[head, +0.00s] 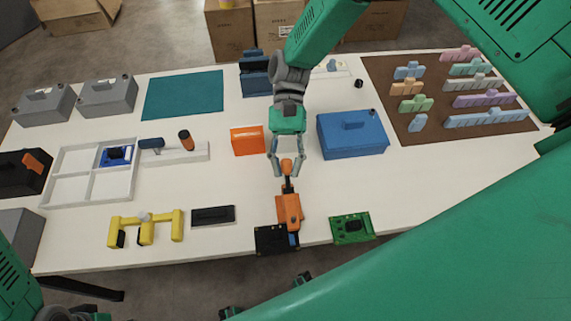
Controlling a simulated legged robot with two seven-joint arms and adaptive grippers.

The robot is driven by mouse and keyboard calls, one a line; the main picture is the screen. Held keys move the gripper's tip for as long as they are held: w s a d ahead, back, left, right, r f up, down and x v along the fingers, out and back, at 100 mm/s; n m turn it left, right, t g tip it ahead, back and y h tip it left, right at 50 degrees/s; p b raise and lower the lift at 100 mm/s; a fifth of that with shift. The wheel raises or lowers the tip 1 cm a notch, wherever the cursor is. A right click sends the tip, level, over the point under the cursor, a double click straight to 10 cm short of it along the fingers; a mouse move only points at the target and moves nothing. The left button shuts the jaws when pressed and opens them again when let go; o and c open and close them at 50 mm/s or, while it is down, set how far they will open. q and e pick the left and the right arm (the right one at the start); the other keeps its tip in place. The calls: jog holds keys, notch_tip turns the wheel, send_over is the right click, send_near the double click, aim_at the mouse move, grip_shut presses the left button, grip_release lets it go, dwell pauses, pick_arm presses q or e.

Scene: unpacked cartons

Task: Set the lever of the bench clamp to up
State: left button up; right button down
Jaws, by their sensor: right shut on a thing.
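The bench clamp (289,207) sits near the front edge of the table, with an orange body and a black base (270,241). A dark rod runs from the body to an orange grip at the lever's end (287,166). In this view the lever points away from me, towards the table's back; its exact tilt is hard to tell from above. My right gripper (287,172) reaches down from above with its fingers on both sides of the orange grip, shut on it.
A green circuit board (352,228) lies right of the clamp, and a black tray (213,215) lies to its left. An orange box (247,140) and a blue case (352,134) stand behind, left and right of my gripper. The table between clamp and blue case is clear.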

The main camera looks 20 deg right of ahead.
jog(key=shift+w, duration=0.3)
jog(key=c, duration=1.4)
grip_release()
jog(key=shift+o, duration=0.2)
jog(key=shift+w+d, duration=0.1)
jog(key=shift+w+d+r, duration=0.15)
jog(key=shift+w+r, duration=0.05)
jog(key=v, duration=1.1)
jog(key=shift+w, duration=0.25)
jog(key=shift+s+f, duration=0.1)
jog(key=shift+f, duration=0.05)
